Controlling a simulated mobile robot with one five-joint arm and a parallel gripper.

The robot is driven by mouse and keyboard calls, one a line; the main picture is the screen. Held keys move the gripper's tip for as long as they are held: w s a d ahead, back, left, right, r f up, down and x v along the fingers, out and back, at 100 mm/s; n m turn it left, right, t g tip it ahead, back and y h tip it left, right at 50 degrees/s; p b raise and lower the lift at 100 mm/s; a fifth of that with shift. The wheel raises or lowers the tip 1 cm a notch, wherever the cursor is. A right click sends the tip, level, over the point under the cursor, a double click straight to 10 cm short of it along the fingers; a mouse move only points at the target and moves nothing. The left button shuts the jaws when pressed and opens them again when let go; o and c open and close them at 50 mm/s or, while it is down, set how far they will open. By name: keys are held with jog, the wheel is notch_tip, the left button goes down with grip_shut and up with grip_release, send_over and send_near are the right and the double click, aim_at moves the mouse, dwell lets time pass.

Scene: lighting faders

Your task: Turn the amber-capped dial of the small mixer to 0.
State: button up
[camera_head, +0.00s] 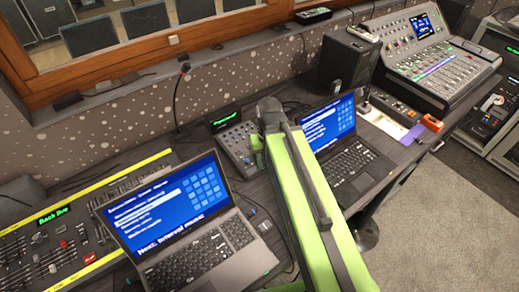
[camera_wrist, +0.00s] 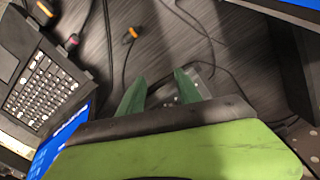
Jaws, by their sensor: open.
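The small mixer (camera_head: 238,148) is a dark grey box with rows of small knobs, on the desk between the two laptops. My green arm covers its right side in the head view. I cannot make out the amber-capped dial or its setting in either view. In the wrist view, part of a grey panel with small pale dots (camera_wrist: 205,74) shows beside and behind my right finger; it seems to be the mixer.
An open laptop (camera_head: 215,245) stands left of the mixer and another (camera_head: 350,165) right of it. A small green-lit display (camera_head: 225,118) is behind the mixer. A larger fader desk (camera_head: 85,225) is at left. Loose cables, one orange-tipped (camera_wrist: 133,33), lie on the desk.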

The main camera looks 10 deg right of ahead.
jog(key=w+r+m+p, duration=0.5)
jog(key=r+m+p, duration=0.1)
jog(key=m, duration=1)
jog(key=w+r+m+p, duration=0.5)
jog(key=w+m, duration=0.1)
jog(key=m, duration=0.9)
jog(key=f+b, duration=0.5)
jog(key=b, duration=0.1)
jog(key=f+b, duration=0.5)
jog(key=f, duration=0.1)
jog(key=f+b, duration=0.6)
jog(key=shift+s+a+f+b, duration=0.2)
jog(key=shift+s+a+b, duration=0.05)
jog(key=shift+a+b, duration=0.1)
jog(key=shift+r, duration=0.1)
jog(key=shift+c, duration=0.4)
